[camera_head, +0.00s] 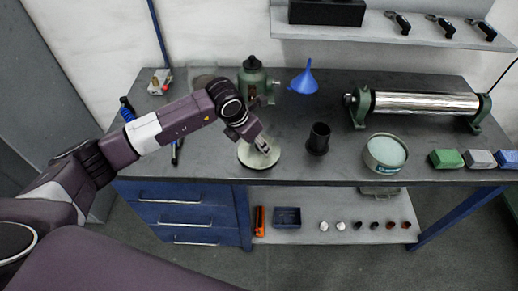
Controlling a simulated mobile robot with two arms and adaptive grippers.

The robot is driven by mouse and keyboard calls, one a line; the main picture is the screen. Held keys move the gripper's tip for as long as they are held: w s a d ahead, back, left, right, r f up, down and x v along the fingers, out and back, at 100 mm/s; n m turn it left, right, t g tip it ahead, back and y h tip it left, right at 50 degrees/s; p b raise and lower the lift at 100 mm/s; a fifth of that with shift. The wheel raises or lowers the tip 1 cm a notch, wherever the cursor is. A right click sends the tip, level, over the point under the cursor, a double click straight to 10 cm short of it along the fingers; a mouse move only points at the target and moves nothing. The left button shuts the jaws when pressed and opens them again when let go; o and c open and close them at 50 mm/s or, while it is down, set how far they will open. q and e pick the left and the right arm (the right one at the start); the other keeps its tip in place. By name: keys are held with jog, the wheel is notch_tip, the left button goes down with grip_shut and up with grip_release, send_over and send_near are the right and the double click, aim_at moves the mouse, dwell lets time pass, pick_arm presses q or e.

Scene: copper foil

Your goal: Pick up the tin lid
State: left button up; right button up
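A pale, round, flat disc (248,161), which looks like the tin lid, lies on the dark bench top near its front edge. My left gripper (263,147) reaches in from the left, with its fingertips pointing down over the disc and hiding part of it. I cannot tell whether the fingers touch the disc, or whether they are open or shut. A round green tin (369,158) with pale contents stands open to the right. My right gripper is not in view.
A dark cup (318,138) stands between disc and tin. A green bottle-like device (252,81) and a blue funnel (304,79) stand behind. A metal roller (420,103) is at the back right, and coloured blocks (446,159) at the right edge. Blue drawers (178,216) are below.

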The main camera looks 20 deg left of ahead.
pick_arm(q)
jog(key=c, duration=0.5)
grip_shut()
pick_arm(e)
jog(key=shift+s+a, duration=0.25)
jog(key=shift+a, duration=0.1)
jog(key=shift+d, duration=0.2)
